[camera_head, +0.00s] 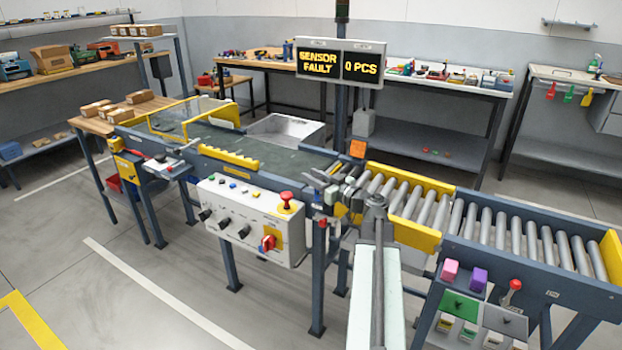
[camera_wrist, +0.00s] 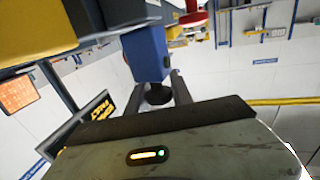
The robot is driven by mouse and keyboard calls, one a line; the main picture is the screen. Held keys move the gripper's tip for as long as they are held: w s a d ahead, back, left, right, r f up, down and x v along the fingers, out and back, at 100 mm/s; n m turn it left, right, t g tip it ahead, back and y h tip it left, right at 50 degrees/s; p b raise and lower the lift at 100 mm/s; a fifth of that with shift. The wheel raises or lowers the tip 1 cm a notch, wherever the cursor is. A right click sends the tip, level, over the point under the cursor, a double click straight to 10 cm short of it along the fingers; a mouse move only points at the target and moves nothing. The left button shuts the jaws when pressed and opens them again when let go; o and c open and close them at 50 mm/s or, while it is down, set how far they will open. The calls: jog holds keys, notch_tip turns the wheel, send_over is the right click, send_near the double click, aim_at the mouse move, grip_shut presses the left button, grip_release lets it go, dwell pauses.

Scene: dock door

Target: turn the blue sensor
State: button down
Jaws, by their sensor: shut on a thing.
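The blue sensor (camera_wrist: 147,55) is a small blue box in the wrist view, with a dark round part below it. My gripper (camera_wrist: 156,77) is shut on the blue sensor, with a grey finger visible along its right side. In the head view my gripper (camera_head: 332,187) is at the near side of the conveyor, right of the control panel. The display (camera_head: 339,64) reads "SENSOR FAULT" and "0 PCS".
The white control panel (camera_head: 250,222) with knobs and a red mushroom button (camera_head: 286,201) is left of my gripper. A roller conveyor (camera_head: 520,245) runs to the right. An orange square (camera_head: 357,148) stands just behind the gripper. Open floor lies at the front left.

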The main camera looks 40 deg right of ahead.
jog(key=shift+d+m+h, duration=0.2)
jog(key=shift+m+h, duration=0.6)
jog(key=shift+h, duration=0.4)
jog(key=c, duration=1.2)
grip_release()
